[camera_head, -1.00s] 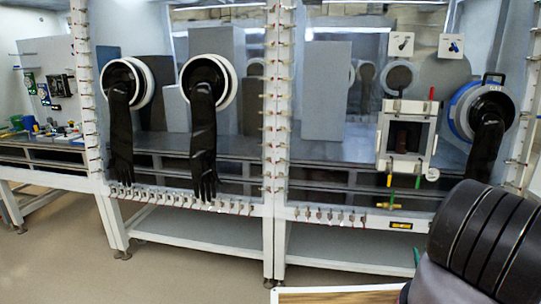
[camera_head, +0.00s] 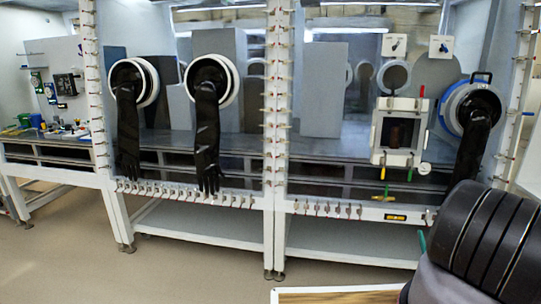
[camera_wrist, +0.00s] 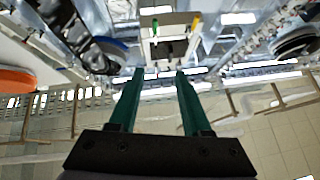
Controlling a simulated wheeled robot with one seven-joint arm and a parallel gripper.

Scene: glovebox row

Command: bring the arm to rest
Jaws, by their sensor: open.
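My gripper (camera_wrist: 158,75) shows in the wrist view with two green fingers spread apart. Nothing is between them. In the head view, dark rounded segments of my arm fill the lower right corner, and the gripper's fingers are mostly hidden there; a small green piece shows beside the arm. The wrist view looks toward the glovebox row, with the small framed hatch (camera_wrist: 170,45) beyond the fingertips and apart from them.
The glovebox row (camera_head: 205,195) spans the head view. Black gloves (camera_head: 207,135) hang from its round ports. The framed hatch (camera_head: 399,132) has coloured handles. A blue-ringed port (camera_head: 455,108) is at right. Floor at lower left is clear.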

